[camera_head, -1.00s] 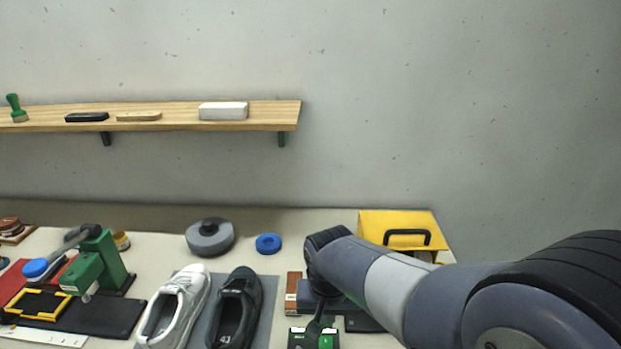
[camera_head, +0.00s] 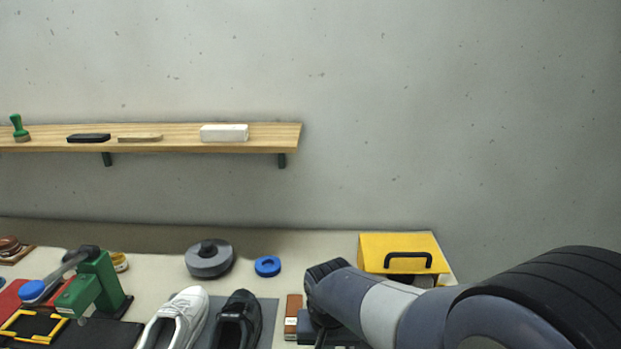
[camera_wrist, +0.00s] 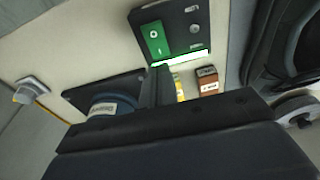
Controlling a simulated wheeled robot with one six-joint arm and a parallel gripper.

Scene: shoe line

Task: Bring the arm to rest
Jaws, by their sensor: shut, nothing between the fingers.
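My arm (camera_head: 385,308) comes in from the lower right in the head view and reaches over the right part of the table. Its far end points down, and my gripper is below the picture edge there. In the wrist view my gripper (camera_wrist: 160,88) shows as dark shapes, shut and empty. It is above the table, near a black box with a green switch (camera_wrist: 155,40). A small brown box (camera_wrist: 207,80) lies beyond it to the right. A blue round thing with a white label (camera_wrist: 103,108) is to the left, partly hidden by my gripper's body.
A yellow box with a black handle (camera_head: 380,250) stands behind my arm. A white shoe (camera_head: 178,315) and a black shoe (camera_head: 238,318) are left of it. A green press (camera_head: 98,283) stands farther left. A wooden shelf (camera_head: 270,135) hangs on the wall.

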